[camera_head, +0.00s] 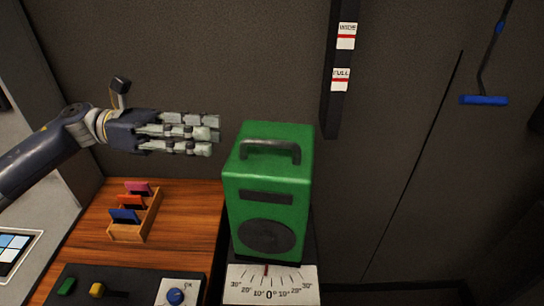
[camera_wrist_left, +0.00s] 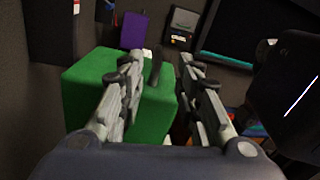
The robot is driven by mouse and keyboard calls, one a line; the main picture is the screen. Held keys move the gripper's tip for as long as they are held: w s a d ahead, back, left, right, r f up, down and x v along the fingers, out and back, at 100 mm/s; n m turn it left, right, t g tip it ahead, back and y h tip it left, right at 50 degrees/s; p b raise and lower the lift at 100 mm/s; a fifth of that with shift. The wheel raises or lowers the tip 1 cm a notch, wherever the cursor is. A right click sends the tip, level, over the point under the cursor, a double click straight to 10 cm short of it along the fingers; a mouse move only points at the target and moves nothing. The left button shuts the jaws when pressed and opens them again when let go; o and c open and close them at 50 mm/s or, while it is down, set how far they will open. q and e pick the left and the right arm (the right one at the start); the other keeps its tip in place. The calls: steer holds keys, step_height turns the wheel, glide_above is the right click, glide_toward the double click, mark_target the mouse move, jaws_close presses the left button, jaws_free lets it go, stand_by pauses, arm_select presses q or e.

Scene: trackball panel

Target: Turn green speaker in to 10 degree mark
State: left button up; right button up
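The green speaker (camera_head: 299,205) stands upright, with a dark handle on top and a round grille on its front. A white degree scale (camera_head: 244,290) lies below its front. A small red pointer (camera_head: 266,268) sits near the 0 mark; its exact reading is too small to tell. My left gripper (camera_head: 216,134) is left of the speaker's top, level and apart from it, fingers pointing right. In the left wrist view its two fingers (camera_wrist_left: 160,68) are spread and empty, with the speaker (camera_wrist_left: 85,95) behind them. My right gripper is not in view.
A wooden desk (camera_head: 85,245) at left holds a rack (camera_head: 150,212) of coloured cards and a dark panel with a blue trackball (camera_head: 176,296). A dark post (camera_head: 332,110) with labels hangs behind the speaker. A blue-handled lever (camera_head: 484,100) is at upper right.

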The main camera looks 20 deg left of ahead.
mark_target(244, 140)
arm_select(q)
steer(key=d+p, duration=0.1)
steer(key=d, duration=0.2)
steer(key=w+d+p, duration=0.1)
steer(key=d+p, duration=0.1)
steer(key=d, duration=0.2)
steer(key=d+p, duration=0.2)
steer(key=d, duration=0.1)
steer(key=shift+w+d+f, duration=0.2)
steer(key=shift+w+f, duration=0.1)
steer(key=shift+w, duration=0.05)
steer(key=shift+w+d+f+p, duration=0.1)
steer(key=shift+d+p, duration=0.15)
steer(key=shift+d, duration=0.15)
steer(key=shift+w+d+f+p, duration=0.1)
steer(key=shift+d+p, duration=0.1)
steer(key=shift+d, duration=0.2)
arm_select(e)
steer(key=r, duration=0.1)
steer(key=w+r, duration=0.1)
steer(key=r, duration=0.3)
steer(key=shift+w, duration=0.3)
arm_select(q)
steer(key=shift+c, duration=0.2)
steer(key=shift+s, duration=0.1)
jaws_close()
